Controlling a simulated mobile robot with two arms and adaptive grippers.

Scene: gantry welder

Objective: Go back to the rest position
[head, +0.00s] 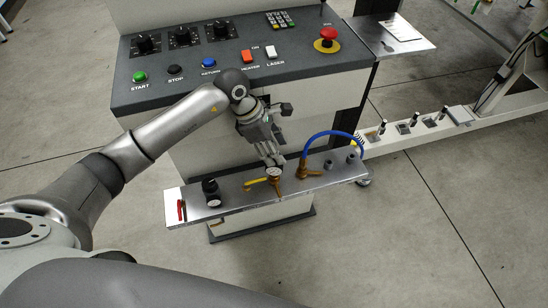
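My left arm reaches in from the left, across the front of the control panel (215,85). My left gripper (272,160) points down over the metal shelf (235,197), just above a small round gauge-like part (273,172). I cannot tell whether the fingers touch that part, and the gap between them is too small to judge. My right gripper is not in view.
The panel carries green, black and blue buttons, two rocker switches and a red emergency stop (327,40). Open floor (430,240) lies at the right.

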